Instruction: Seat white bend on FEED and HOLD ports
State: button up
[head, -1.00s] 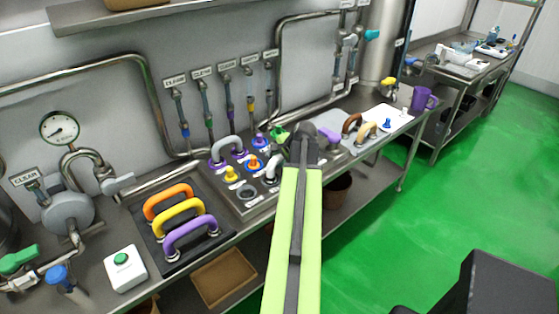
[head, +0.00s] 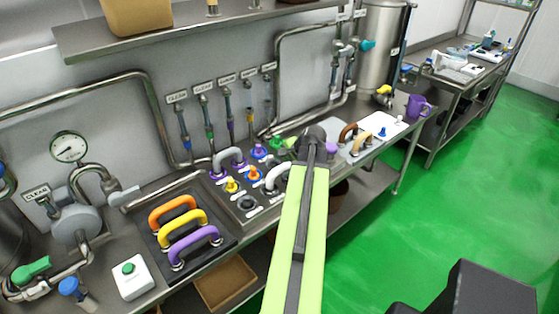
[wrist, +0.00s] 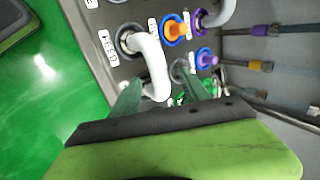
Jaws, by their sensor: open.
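The white bend (head: 277,178) lies on the port panel, just left of my arm's end in the head view. In the wrist view the white bend (wrist: 150,58) arches from a dark port beside the label FEED (wrist: 107,47) down toward my gripper. Its near end is between the two green fingers of my gripper (wrist: 160,88), which are apart. I cannot tell whether the fingers touch it. The port under its near end is hidden, so I cannot tell how that end sits. The HOLD label cannot be read. In the head view my arm hides the fingers.
Another pale bend (head: 229,157) with purple collars stands close by. Orange (wrist: 175,28) and purple (wrist: 205,58) plugs are near the fingers. A purple mug (head: 416,106) stands at the bench's far right.

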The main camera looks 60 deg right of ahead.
jog(key=p+v, duration=0.5)
jog(key=v, duration=0.4)
jog(key=shift+p, duration=0.4)
